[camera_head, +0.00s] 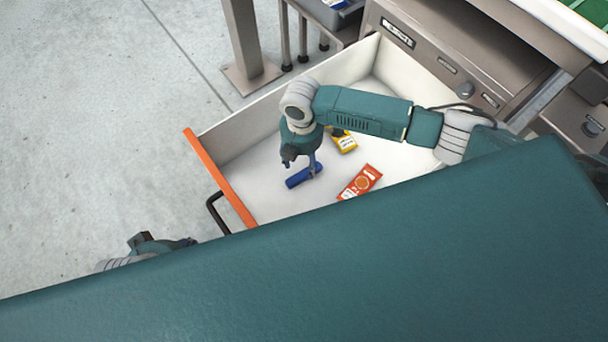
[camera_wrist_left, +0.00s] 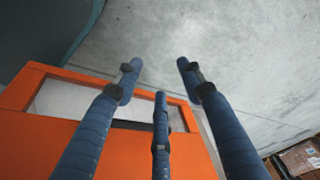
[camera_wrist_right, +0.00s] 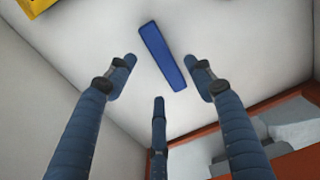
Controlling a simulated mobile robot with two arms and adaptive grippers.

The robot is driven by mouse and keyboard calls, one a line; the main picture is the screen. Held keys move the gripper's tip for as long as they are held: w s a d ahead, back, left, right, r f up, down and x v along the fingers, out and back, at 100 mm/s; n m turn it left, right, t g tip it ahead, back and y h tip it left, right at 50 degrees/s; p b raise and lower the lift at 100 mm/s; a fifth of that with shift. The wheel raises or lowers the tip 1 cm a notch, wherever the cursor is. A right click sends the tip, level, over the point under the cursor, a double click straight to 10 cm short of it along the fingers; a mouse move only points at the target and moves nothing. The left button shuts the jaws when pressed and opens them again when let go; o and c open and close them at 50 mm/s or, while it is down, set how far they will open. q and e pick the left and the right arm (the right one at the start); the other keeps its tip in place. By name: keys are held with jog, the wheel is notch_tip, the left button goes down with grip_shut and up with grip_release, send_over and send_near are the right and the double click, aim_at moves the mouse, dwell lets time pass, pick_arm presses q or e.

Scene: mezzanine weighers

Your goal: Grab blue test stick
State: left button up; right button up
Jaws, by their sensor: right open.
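The blue test stick (camera_head: 299,178) lies flat on the white floor of an open drawer. In the right wrist view the stick (camera_wrist_right: 163,56) lies slanted, just beyond and between the spread fingertips. My right gripper (camera_head: 302,164) points down into the drawer over the stick. Its fingers (camera_wrist_right: 159,75) are open with nothing between them, and in the head view they hide a little of the stick. My left gripper (camera_head: 160,243) is outside the drawer at its front left, partly hidden by my own body. In the left wrist view its fingers (camera_wrist_left: 160,82) are spread and empty.
The drawer has an orange front (camera_head: 220,180) with a dark handle (camera_head: 214,212) and white walls. A yellow packet (camera_head: 345,143) and an orange-red packet (camera_head: 360,182) lie near the stick. A grey cabinet (camera_head: 440,45) stands behind. Open concrete floor (camera_head: 90,120) is at left.

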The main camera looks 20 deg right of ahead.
aim_at(303, 171)
notch_tip(303, 171, down, 5)
jog(key=shift+s+f+b, duration=0.15)
jog(key=shift+b, duration=0.9)
grip_shut()
